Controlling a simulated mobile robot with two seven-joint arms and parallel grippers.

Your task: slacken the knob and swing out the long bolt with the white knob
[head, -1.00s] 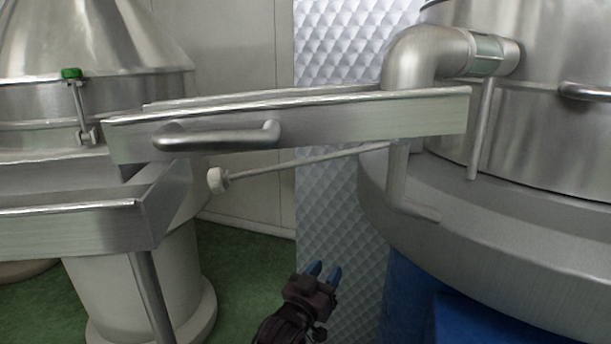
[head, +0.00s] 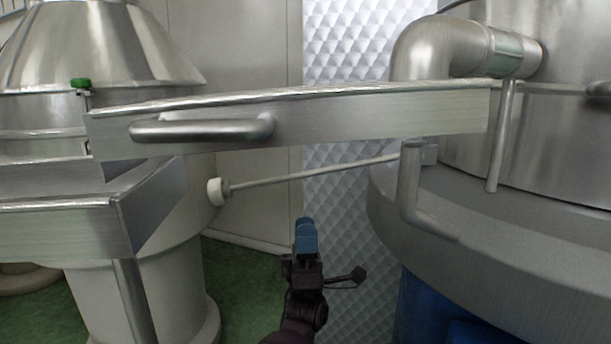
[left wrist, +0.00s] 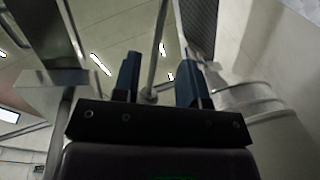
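The long bolt (head: 310,174) is a thin grey rod, slanting under the steel trough from the round vessel at right down to its white knob (head: 216,192) at left. The knob hangs free in front of the grey column. My left gripper (head: 306,228) is below the rod and right of the knob, pointing up, apart from both. In the left wrist view its two blue fingers (left wrist: 160,82) stand apart with nothing gripped. A thin rod shows beyond them there; I cannot tell whether it is the bolt. My right gripper is out of view.
The steel trough (head: 350,115) with a bar handle (head: 200,129) lies just above the bolt. A bent pipe (head: 412,190) stands near the bolt's right end. A green knob (head: 80,84) is on the left vessel. Open space lies below the bolt.

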